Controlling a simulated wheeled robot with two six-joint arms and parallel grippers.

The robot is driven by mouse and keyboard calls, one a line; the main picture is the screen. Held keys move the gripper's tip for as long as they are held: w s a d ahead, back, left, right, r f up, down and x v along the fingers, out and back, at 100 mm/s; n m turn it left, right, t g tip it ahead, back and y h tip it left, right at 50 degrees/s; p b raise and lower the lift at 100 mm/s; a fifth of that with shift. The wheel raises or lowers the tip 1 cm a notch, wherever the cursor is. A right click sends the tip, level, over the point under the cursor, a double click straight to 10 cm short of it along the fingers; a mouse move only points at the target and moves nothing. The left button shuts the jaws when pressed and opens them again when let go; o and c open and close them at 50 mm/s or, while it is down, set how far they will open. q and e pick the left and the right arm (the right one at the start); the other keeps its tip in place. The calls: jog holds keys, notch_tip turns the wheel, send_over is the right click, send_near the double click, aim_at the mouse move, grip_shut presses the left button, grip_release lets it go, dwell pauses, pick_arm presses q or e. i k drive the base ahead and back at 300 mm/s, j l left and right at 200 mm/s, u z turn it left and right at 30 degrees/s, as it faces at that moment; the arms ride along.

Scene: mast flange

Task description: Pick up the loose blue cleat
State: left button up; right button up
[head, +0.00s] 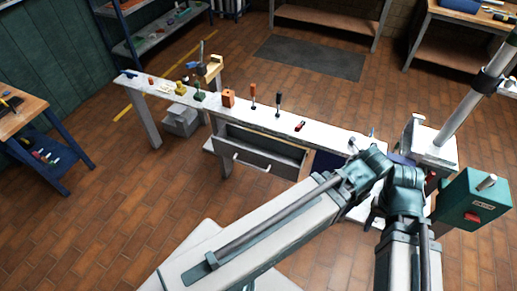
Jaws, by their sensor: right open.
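A small blue piece (128,75), which looks like the loose blue cleat, lies at the far left end of the long white bench (335,138). It is too small to make out its shape fully. My right gripper (362,142) shows only in small part at the right end of the bench, beyond my arm joints, far from the blue piece. It is open, and I see nothing held in it. My arm links hide much of that bench end. My left gripper is not in view.
Several small items, an orange block (228,98), screwdrivers (253,95) and a red-and-black tool (300,126), stand or lie along the bench. A drawer (262,155) hangs below. A pole (475,95) and green box (473,200) are at right. Floor in front is clear.

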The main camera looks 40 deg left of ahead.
aim_at(130, 75)
jog(key=u, duration=2.3)
jog(key=i+j+u, duration=0.25)
jog(key=i, duration=0.15)
jog(key=i+j+u, duration=0.25)
jog(key=i+u, duration=0.3)
jog(key=i, duration=0.2)
jog(key=i+j, duration=0.1)
jog(key=i, duration=0.55)
jog(key=i+j+z, duration=0.1)
jog(key=i, duration=0.6)
jog(key=i+z, duration=0.3)
jog(key=z, duration=0.15)
jog(key=i+j+z, duration=0.2)
jog(key=z, duration=0.2)
jog(key=i+j+z, duration=0.3)
jog(key=z, duration=0.15)
jog(key=i+j+z, duration=0.15)
jog(key=j+z, duration=0.25)
jog(key=i+j+z, duration=0.15)
jog(key=z, duration=0.3)
jog(key=j+z, duration=0.4)
jog(key=j, duration=0.15)
jog(key=i, duration=0.05)
